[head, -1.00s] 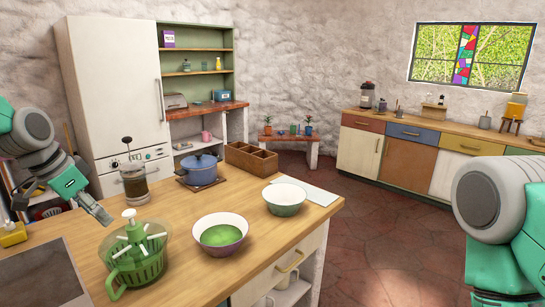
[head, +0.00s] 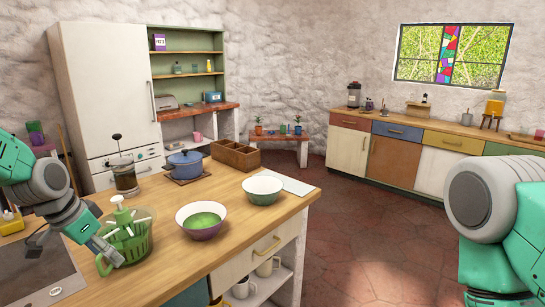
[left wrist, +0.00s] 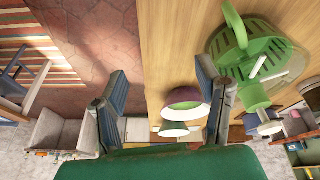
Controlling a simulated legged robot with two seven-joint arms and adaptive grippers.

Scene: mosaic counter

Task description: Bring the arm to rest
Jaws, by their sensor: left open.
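My left arm comes in from the left over the wooden counter (head: 240,212). Its gripper (head: 112,256) points down and right, in front of the green salad spinner (head: 138,245) in the head view; I cannot tell whether they touch. In the left wrist view the two fingers of the left gripper (left wrist: 163,95) stand wide apart, with nothing held between them. The green spinner (left wrist: 232,50) lies to the right of the fingers there. At the right of the head view, part of my right arm (head: 480,200) shows, but its gripper is out of view.
A bowl with green contents (head: 202,222), a white-and-green bowl (head: 262,189), a blue pot (head: 186,163), a French press (head: 124,176) and a wooden box (head: 236,155) stand on the counter. A dark panel (head: 35,275) lies at its left.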

